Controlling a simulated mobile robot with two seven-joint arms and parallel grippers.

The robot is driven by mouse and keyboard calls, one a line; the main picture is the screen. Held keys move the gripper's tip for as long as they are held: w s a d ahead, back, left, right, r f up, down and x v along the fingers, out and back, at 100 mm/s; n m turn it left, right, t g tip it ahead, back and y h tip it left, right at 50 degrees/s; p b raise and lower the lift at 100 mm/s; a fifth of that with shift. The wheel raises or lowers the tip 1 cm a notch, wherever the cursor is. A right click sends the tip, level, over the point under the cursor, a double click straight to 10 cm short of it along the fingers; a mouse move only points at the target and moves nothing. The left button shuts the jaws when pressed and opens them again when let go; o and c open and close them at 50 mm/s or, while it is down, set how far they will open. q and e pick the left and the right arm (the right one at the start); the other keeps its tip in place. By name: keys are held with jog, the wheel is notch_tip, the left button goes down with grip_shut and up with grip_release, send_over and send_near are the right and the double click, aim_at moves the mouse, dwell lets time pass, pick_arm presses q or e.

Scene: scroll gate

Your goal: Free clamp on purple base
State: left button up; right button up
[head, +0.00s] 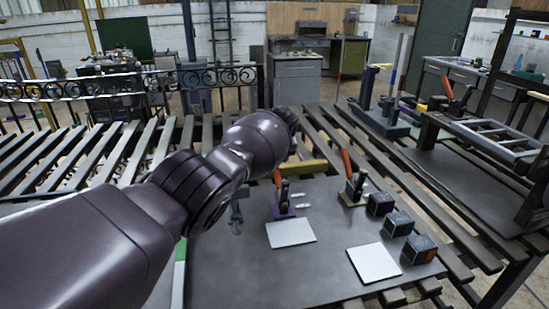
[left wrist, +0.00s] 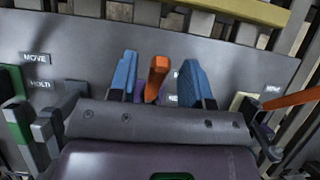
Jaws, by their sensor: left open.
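The purple base (head: 283,212) sits on the dark plate in the head view, with a dark clamp on it. Its orange handle (head: 277,178) stands up. In the left wrist view the orange handle (left wrist: 157,70) shows between the blue fingertips of my left gripper (left wrist: 159,82), with a bit of purple base (left wrist: 139,92) behind. My left gripper is open; a gap shows on each side of the handle. I cannot tell its depth around the handle. In the head view my left arm hides the gripper. My right gripper is not in view.
A second clamp on an olive base (head: 351,200) with an orange handle (head: 346,162) stands to the right. Dark blocks (head: 398,223) stand at the plate's right. Two pale squares (head: 290,233) lie in front. A green part (left wrist: 14,110) is at the left.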

aim_at(277, 173)
pick_arm(q)
jog(key=p+v, duration=0.4)
jog(key=v, duration=0.2)
jog(key=shift+r+p, duration=0.35)
jog(key=shift+p+v, duration=0.5)
jog(key=shift+v, duration=0.35)
jog(key=shift+s+f, duration=0.15)
